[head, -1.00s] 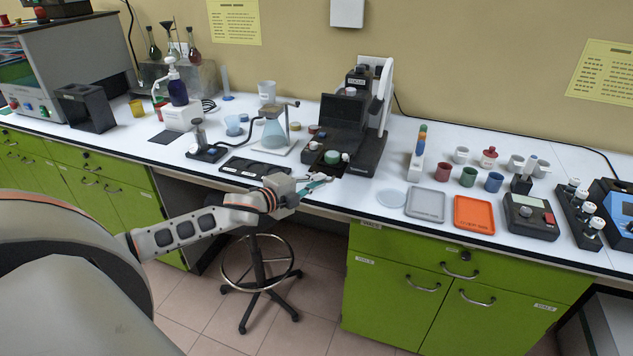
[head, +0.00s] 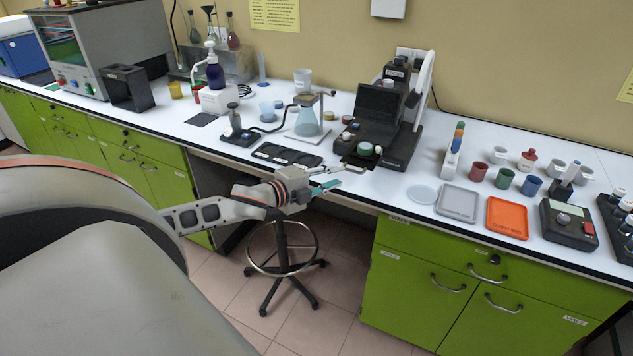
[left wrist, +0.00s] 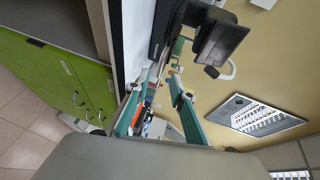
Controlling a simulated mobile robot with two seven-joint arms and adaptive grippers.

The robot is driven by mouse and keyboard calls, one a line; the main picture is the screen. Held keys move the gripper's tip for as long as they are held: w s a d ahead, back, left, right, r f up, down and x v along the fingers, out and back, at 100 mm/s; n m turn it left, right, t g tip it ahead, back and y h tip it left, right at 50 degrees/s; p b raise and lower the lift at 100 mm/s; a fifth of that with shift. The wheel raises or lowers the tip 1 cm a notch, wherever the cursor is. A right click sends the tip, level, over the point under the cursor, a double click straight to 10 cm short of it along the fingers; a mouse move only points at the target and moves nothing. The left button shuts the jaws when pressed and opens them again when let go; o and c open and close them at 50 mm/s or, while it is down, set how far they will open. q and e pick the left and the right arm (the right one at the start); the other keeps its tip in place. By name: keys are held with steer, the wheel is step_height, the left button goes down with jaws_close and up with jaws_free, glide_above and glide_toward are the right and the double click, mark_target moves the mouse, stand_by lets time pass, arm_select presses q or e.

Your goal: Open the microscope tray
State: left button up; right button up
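The black microscope (head: 392,118) stands on the white bench at the middle. Its small dark tray (head: 349,160) is low at the front left of its base, near the bench edge, with a green round part beside it. How far the tray is out I cannot tell. My left gripper (head: 338,177), with teal fingers, is in front of the bench edge, just left of and below the tray. It looks apart from the tray. In the left wrist view the fingers (left wrist: 163,82) are spread with nothing held between them, and the dark microscope (left wrist: 212,38) is beyond. My right gripper is not in view.
A dark plate (head: 287,154) and a flask on a stand (head: 306,122) are left of the microscope. A clear disc (head: 422,194), a grey tray (head: 458,203) and an orange tray (head: 507,218) lie to its right. A stool (head: 283,265) stands below my arm.

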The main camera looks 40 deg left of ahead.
arm_select(q)
steer(key=v, duration=0.6)
stand_by(0.7)
steer(key=s+d+f+n+g, duration=0.2)
steer(key=s+d+f+n, duration=0.45)
steer(key=f, duration=0.55)
steer(key=s+d+f+n+g, duration=0.1)
steer(key=s+d+f+n, duration=0.3)
steer(key=s+d+f, duration=0.6)
steer(key=s+d+f+n+g, duration=0.1)
steer(key=s+d+f+n, duration=0.2)
steer(key=d, duration=0.5)
step_height(320, 180, down, 2)
steer(key=shift+f+n+g, duration=0.25)
steer(key=shift+n+g, duration=0.05)
steer(key=shift+n, duration=0.15)
